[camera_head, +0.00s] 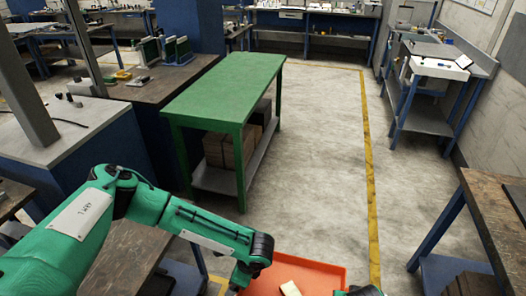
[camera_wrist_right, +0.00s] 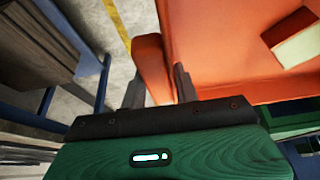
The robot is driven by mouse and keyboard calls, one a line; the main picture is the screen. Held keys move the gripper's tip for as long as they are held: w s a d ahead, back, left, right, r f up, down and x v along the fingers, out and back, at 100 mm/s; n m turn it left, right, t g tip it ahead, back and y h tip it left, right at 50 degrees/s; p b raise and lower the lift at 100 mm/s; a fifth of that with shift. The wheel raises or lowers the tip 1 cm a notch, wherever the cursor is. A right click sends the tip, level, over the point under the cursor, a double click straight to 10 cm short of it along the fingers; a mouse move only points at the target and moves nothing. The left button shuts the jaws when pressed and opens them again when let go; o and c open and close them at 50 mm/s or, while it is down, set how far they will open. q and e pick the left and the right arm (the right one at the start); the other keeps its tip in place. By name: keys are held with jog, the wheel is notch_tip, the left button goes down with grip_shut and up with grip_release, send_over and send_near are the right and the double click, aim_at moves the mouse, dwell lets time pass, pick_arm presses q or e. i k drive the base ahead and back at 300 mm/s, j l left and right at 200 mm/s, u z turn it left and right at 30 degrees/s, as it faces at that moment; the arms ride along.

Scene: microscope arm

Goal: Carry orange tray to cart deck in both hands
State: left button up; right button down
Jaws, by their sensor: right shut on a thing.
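The orange tray (camera_head: 312,270) is at the bottom of the head view, cut off by the frame edge. A small cream-topped block (camera_head: 290,288) lies on it; the right wrist view shows the block (camera_wrist_right: 298,42) with a reddish side. My right gripper (camera_wrist_right: 157,88) has its fingers on either side of the tray's wall (camera_wrist_right: 152,70) and is shut on it. My left gripper (camera_head: 236,288) is at the tray's left edge; its fingertips are cut off below, so its grip is hidden. I see no clearly identifiable cart; a green-topped table (camera_head: 225,85) stands ahead.
Boxes (camera_head: 228,148) sit on the green table's lower shelf. A brown workbench (camera_head: 495,215) stands close on the right and a white-topped bench (camera_head: 440,62) farther back. The grey floor (camera_head: 315,165) between is clear, with a yellow line (camera_head: 370,170) along it.

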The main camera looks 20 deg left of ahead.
aim_at(98, 272)
jog(key=i+u, duration=0.35)
jog(key=i+l+u, duration=0.1)
jog(key=i+u, duration=0.45)
jog(key=u, duration=0.2)
jog(key=i+u, duration=0.25)
jog(key=u, duration=0.2)
jog(key=i+u, duration=0.2)
jog(key=u, duration=0.25)
jog(key=i+u, duration=0.25)
jog(key=u, duration=0.75)
